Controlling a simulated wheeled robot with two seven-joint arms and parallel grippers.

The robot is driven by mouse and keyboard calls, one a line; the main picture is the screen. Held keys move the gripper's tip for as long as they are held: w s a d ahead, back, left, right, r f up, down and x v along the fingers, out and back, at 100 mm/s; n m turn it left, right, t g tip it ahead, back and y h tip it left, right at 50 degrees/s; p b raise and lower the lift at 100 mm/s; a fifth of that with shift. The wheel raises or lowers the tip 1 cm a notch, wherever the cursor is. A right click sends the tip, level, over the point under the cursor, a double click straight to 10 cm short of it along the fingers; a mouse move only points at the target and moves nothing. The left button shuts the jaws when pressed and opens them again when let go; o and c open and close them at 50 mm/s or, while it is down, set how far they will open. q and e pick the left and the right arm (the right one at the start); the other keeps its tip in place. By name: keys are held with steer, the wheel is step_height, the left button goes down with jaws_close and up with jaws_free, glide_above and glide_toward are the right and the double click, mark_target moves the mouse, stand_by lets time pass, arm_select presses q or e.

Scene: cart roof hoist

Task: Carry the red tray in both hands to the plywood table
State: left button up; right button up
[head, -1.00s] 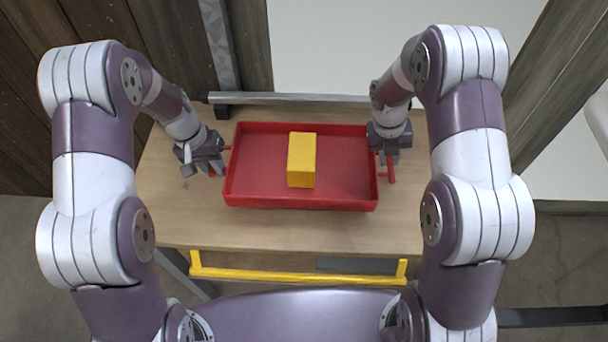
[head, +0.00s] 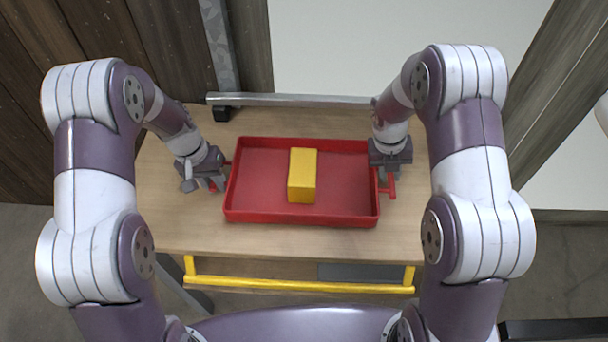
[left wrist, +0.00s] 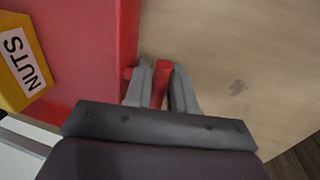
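The red tray (head: 262,213) is in the middle of the head view, above or on a pale wooden top (head: 190,232). I cannot tell if there is a gap under it. A yellow box (head: 302,175) stands inside it; the left wrist view shows "NUTS" on the box (left wrist: 22,65). My left gripper (head: 217,181) is at the tray's left end, its fingers closed on both sides of the red handle (left wrist: 160,85). My right gripper (head: 389,170) is at the right end, over the right handle (head: 391,190), and appears closed on it; its fingertips are partly hidden.
A yellow bar (head: 300,286) runs along the wooden top's near side. A metal rail (head: 290,99) runs along its far edge, with a grey post (head: 217,45) at the far left. Beyond lies a large pale surface (head: 400,30). Dark plank walls stand at the left.

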arm_select(q)
steer(key=o, duration=0.3)
steer(key=shift+r, duration=0.2)
arm_select(e)
steer(key=o, duration=0.3)
steer(key=shift+r, duration=0.15)
arm_select(q)
steer(key=shift+o, duration=1.3)
arm_select(e)
steer(key=shift+a, duration=0.1)
arm_select(q)
steer(key=shift+r, duration=0.1)
arm_select(e)
steer(key=o, duration=0.4)
arm_select(q)
step_height(320, 180, up, 12)
steer(key=a, duration=0.2)
steer(key=shift+a+f, duration=0.2)
steer(key=shift+f, duration=0.05)
arm_select(e)
step_height(320, 180, up, 12)
steer(key=a, duration=0.2)
steer(key=shift+a, duration=0.15)
arm_select(q)
steer(key=shift+w, duration=0.1)
